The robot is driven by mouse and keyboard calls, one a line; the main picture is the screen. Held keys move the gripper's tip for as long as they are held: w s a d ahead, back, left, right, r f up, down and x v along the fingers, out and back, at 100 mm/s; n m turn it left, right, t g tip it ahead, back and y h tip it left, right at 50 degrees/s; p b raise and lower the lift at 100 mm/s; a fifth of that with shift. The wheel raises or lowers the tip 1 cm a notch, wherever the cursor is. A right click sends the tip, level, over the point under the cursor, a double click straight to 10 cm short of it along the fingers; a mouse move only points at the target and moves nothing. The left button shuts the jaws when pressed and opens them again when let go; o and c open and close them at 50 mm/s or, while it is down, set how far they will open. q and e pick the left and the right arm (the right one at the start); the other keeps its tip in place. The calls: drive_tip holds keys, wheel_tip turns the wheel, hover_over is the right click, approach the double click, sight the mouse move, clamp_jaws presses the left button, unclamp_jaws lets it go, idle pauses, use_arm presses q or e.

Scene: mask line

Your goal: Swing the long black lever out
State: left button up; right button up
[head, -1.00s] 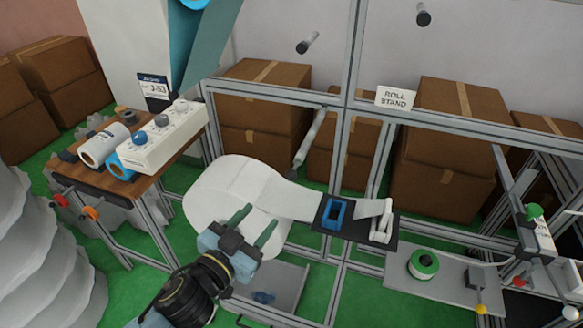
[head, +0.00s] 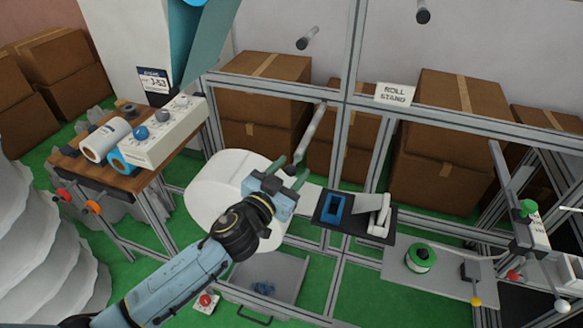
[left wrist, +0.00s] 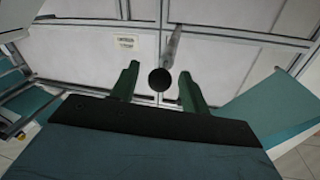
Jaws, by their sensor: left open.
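A long lever (head: 312,133) hangs slanting from the metal frame in the head view. Its rod looks grey and its lower end is dark. My left gripper (head: 291,171), with green fingers, is open at that lower end, in front of the white roll. In the left wrist view the lever's round black end (left wrist: 159,79) lies between the two open fingers (left wrist: 158,85), with gaps on both sides. How deep it sits between them is hard to tell. My right gripper is not in view.
The large white roll (head: 214,202) is just below and left of my gripper, its web running right to a black plate (head: 347,222). Metal frame posts and rails surround the lever. A wooden table (head: 97,172) with a white control box (head: 158,141) stands left.

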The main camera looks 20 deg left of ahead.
use_arm(q)
drive_tip(key=shift+w+d, duration=0.15)
drive_tip(key=shift+w, duration=0.25)
clamp_jaws()
